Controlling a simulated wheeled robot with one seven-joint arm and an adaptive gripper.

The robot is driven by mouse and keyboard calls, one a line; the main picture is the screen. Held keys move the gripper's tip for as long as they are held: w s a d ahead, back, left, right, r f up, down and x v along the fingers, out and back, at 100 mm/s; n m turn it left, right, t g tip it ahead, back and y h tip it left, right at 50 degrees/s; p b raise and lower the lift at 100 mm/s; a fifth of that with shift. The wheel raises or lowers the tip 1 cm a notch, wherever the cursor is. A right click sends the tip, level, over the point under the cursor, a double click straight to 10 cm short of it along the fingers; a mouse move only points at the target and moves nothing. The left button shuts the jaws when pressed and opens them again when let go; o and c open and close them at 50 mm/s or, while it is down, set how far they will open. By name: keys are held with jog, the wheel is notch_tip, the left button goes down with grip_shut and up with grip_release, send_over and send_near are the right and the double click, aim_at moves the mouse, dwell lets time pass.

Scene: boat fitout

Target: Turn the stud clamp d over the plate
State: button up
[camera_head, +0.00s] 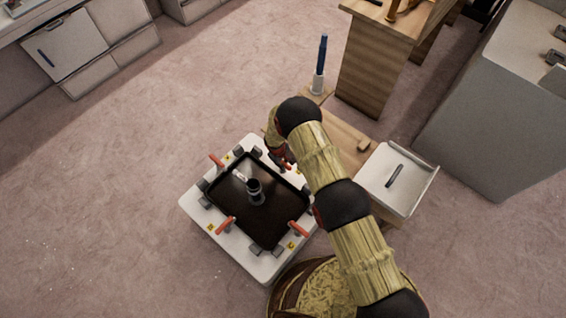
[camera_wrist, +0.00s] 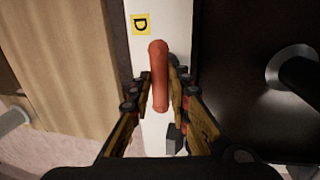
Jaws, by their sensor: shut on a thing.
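Stud clamp d has an orange-red handle (camera_wrist: 158,75), seen in the wrist view below the yellow D label (camera_wrist: 141,24). The handle shows against the white rim (camera_wrist: 165,20), lengthwise along it, with the black plate (camera_wrist: 230,60) to its right. My gripper (camera_wrist: 160,83) has a finger on each side of the handle and is shut on it. In the head view my gripper (camera_head: 280,162) is at the upper right side of the white frame (camera_head: 200,216). The dark plate (camera_head: 265,225) lies inside that frame. My arm and gripper partly hide clamp d there.
Other orange-red clamp handles stand around the plate, at the left (camera_head: 217,160), bottom (camera_head: 225,226) and right (camera_head: 298,229). A dark upright cylinder (camera_head: 255,190) stands on the plate. A white tray (camera_head: 408,180) and a wooden board (camera_head: 345,135) are close by. Open floor lies left.

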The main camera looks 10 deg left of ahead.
grip_shut()
jog(key=shift+w+n, duration=0.1)
jog(key=shift+n, duration=0.2)
jog(key=n+y, duration=0.1)
jog(key=n, duration=0.3)
jog(key=shift+d+n, duration=0.15)
jog(key=shift+n, duration=0.15)
jog(key=n+y+p, duration=0.1)
jog(key=n, duration=0.4)
jog(key=shift+w, duration=0.15)
jog(key=n+b, duration=0.3)
jog(key=n, duration=0.1)
jog(key=shift+w+d+f+n+y+b, duration=0.1)
jog(key=shift+n+y+b, duration=0.2)
jog(key=shift+n+y, duration=0.1)
jog(key=n+b, duration=0.2)
jog(key=b, duration=0.1)
jog(key=shift+n+g, duration=0.3)
jog(key=shift+n, duration=0.1)
jog(key=o, duration=0.8)
grip_release()
jog(key=shift+c, duration=0.2)
